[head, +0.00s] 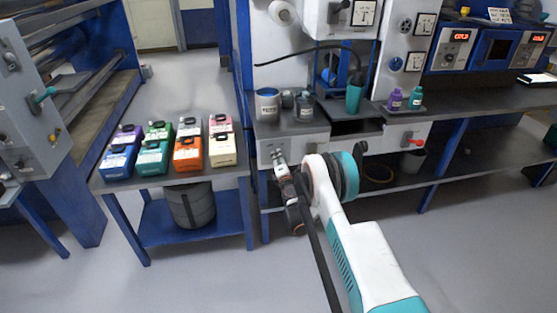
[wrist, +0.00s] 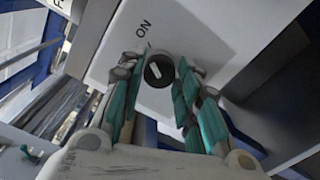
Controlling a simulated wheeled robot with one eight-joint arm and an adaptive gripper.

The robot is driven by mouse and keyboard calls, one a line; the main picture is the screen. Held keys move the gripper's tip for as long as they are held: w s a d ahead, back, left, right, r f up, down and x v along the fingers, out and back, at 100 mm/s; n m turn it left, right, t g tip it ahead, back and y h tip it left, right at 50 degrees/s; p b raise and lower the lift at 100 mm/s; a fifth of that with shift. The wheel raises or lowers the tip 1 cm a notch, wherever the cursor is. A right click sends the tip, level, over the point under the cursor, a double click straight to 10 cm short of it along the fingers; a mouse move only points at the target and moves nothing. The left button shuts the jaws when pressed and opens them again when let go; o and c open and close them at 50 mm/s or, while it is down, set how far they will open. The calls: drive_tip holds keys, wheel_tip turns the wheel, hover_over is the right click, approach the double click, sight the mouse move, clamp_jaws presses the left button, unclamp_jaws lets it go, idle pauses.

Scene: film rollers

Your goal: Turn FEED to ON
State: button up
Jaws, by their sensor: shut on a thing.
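A round black knob (wrist: 160,78) with a short white mark sits on a pale panel (wrist: 205,30) in the wrist view. The word ON is printed on the panel, up and left of the knob. The mark is slanted; I cannot tell for sure whether it points at ON. My gripper (wrist: 160,66) has its teal-padded fingers on both sides of the knob, shut on it. The FEED name is not readable; part of a letter shows at the top left edge. In the head view my gripper (head: 279,158) is at the white front panel (head: 311,146) below the middle bench top, hiding the knob.
A bench at left holds several coloured boxes (head: 187,154), with a dark bin (head: 191,206) beneath. A red-handled control (head: 413,141) is to the right. The floor (head: 200,270) in front is clear.

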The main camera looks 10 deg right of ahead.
idle(0.5)
drive_tip(key=o, duration=1.1)
drive_tip(key=shift+c, duration=0.2)
drive_tip(key=shift+s, duration=0.15)
drive_tip(key=s, duration=0.7)
drive_tip(key=shift+s, duration=0.15)
drive_tip(key=shift+d+r, duration=0.1)
